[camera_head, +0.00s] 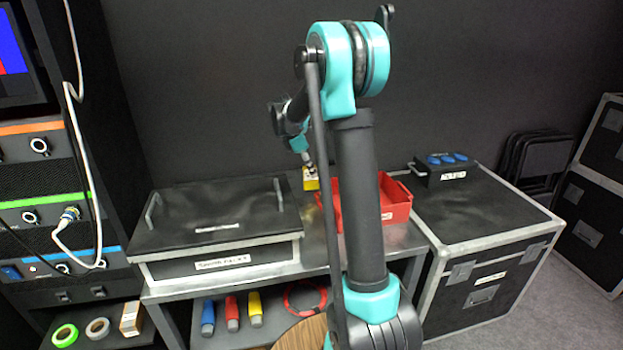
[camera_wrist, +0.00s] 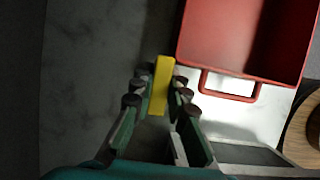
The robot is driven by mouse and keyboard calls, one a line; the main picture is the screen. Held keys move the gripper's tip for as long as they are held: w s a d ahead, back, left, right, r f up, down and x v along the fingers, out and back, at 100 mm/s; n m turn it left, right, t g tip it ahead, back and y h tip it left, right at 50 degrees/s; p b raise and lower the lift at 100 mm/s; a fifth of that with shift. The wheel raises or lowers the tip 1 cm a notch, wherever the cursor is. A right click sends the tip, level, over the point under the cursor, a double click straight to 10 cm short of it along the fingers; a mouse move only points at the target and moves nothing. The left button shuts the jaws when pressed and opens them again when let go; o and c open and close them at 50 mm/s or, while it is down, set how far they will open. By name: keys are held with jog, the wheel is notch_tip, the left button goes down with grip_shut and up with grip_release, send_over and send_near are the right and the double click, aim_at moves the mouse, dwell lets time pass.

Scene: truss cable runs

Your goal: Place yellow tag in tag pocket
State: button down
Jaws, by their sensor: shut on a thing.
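The yellow tag (camera_wrist: 162,78) is held upright between the fingertips of my gripper (camera_wrist: 160,95) in the wrist view. In the head view the yellow tag (camera_head: 311,184) hangs below my gripper (camera_head: 308,164), above the metal bench, just left of the red bin. My gripper is shut on the tag. I cannot pick out a tag pocket in either view; part of the bench is hidden behind my arm.
The red bin (camera_head: 396,208) stands on the bench (camera_head: 312,243), close to the tag; it also shows in the wrist view (camera_wrist: 190,45). A black lidded case (camera_head: 215,217) lies left. A black flight case (camera_head: 470,222) with a blue-socket box (camera_head: 447,168) stands right.

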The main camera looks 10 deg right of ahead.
aim_at(317, 188)
jog(key=shift+f, duration=1.7)
jog(key=shift+f, duration=0.1)
jog(key=c, duration=1.5)
grip_release()
